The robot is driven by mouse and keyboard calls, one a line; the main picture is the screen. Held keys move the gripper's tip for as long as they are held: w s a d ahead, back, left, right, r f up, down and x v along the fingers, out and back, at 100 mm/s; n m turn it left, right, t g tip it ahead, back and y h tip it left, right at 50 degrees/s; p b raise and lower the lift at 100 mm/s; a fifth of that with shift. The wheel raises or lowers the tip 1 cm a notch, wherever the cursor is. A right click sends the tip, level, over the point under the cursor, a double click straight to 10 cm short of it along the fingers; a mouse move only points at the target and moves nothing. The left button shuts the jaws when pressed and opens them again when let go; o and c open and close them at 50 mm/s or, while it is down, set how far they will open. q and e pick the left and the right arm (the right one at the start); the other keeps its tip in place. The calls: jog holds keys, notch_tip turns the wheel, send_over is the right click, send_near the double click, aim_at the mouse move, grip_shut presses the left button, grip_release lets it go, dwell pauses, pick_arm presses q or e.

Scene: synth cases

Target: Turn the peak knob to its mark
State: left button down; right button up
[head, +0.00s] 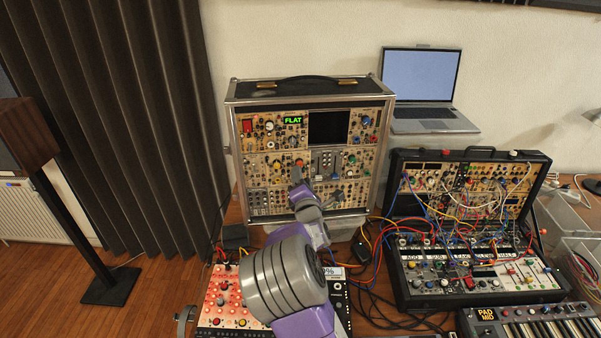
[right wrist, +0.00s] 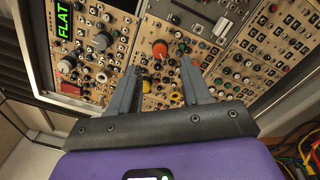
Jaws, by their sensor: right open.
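The tall synth case (head: 234,150) stands upright on the table, its panel full of small knobs and jacks. A green display (head: 292,120) on it reads FLAT; it also shows in the right wrist view (right wrist: 63,20). I cannot read which knob is the peak knob. My right gripper (head: 297,182) is in front of the lower middle of the panel. In the right wrist view its two fingers (right wrist: 160,68) are apart with nothing held between them. An orange knob (right wrist: 160,49) shows just beyond the gap between the fingertips. My left gripper is not in view.
A second open synth case (head: 397,225) with many patch cables stands to the right. A laptop (head: 421,85) is behind it. A small keyboard (head: 545,330) is at the front right. Loose cables run between the cases.

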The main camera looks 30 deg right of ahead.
jog(key=shift+v, duration=1.15)
jog(key=shift+r, duration=0.1)
